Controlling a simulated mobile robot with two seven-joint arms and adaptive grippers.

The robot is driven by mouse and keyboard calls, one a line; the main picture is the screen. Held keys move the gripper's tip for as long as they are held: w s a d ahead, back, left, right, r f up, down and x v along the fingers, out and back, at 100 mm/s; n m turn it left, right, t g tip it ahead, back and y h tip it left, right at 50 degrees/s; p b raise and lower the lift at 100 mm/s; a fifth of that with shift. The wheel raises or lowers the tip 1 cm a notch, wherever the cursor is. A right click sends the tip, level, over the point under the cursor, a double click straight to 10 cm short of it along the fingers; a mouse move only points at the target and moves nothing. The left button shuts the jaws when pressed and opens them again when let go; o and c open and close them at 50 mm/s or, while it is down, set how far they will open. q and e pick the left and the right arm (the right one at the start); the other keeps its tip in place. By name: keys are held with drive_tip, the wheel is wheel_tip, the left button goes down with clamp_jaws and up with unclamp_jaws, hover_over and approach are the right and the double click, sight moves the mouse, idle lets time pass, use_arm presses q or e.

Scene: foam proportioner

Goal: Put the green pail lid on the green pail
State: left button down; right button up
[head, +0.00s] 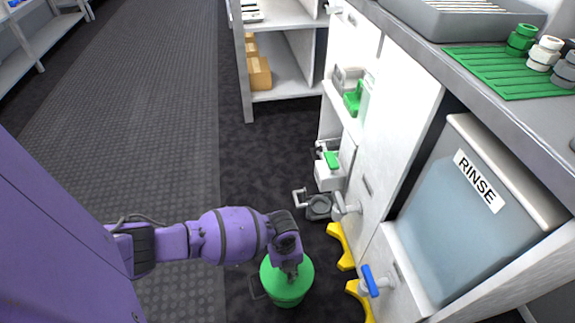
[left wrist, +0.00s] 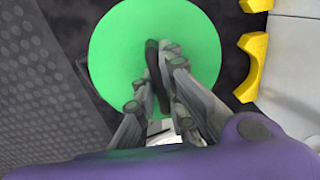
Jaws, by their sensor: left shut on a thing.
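My left gripper (head: 290,272) points down at the bottom middle of the head view. It is shut on the dark handle of the round green pail lid (head: 302,272). In the left wrist view, the fingers (left wrist: 160,85) close around the dark bar handle in the middle of the green lid (left wrist: 115,50). The green pail (head: 288,299) shows as a green side directly under the lid in the head view. I cannot tell whether the lid rests on the rim or hovers just above it. The lid hides the pail's opening. My right gripper is not in view.
Yellow curved floor pieces (head: 341,246) lie right of the pail, by the white cabinet. A tank marked RINSE (head: 465,215) and a blue-handled valve (head: 371,281) are farther right. A grey cup-like part (head: 319,207) is beyond the pail. Dark floor (head: 180,120) is clear to the left.

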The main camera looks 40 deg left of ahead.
use_arm(q)
drive_tip(key=shift+f+b, duration=0.45)
drive_tip(key=shift+f, duration=0.4)
idle(0.6)
drive_tip(key=shift+r, duration=0.25)
drive_tip(key=shift+r+p, duration=0.6)
drive_tip(key=shift+p, duration=0.1)
idle(0.4)
drive_tip(key=shift+f+b, duration=0.5)
drive_tip(key=shift+f, duration=0.35)
drive_tip(key=c, duration=2.1)
unclamp_jaws()
drive_tip(key=shift+r, duration=0.15)
